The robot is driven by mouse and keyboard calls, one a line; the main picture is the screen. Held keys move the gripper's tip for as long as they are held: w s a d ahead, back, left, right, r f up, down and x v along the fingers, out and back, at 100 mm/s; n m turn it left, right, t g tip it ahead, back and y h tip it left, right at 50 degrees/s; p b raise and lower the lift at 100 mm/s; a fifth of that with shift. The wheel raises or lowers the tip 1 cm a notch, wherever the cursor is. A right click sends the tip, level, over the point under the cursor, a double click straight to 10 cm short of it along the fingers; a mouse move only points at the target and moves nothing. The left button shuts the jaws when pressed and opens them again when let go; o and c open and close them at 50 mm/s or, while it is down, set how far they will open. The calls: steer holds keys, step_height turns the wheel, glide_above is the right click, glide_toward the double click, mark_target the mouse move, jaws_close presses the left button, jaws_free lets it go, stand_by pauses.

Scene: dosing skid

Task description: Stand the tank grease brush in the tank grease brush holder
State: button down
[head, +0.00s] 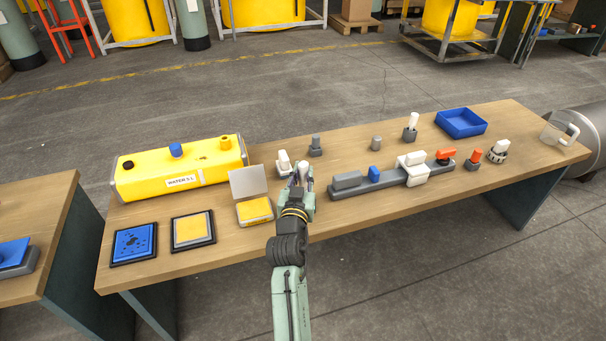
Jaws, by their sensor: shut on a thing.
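My gripper (305,180) is over the near middle of the workbench, its fingers closed around a small pale thing (303,167). This appears to be the tank grease brush; only its whitish top shows, and the fingers hide the rest. I cannot tell whether its lower end touches the bench. The tank grease brush holder is not certain at this size. A small grey square-based piece (316,147) stands just behind my gripper, and a grey cup with a white upright piece in it (410,130) stands farther right.
A grey rail with blocks (355,187) lies close right. A yellow water tank (180,172) is left, a blue tray (461,122) right. The back middle of the bench is mostly free.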

steer(key=shift+f+b, duration=0.3)
steer(key=shift+f, duration=0.05)
steer(key=c, duration=1.4)
jaws_free()
steer(key=s+a, duration=0.1)
steer(key=s, duration=0.6)
steer(key=shift+s, duration=0.25)
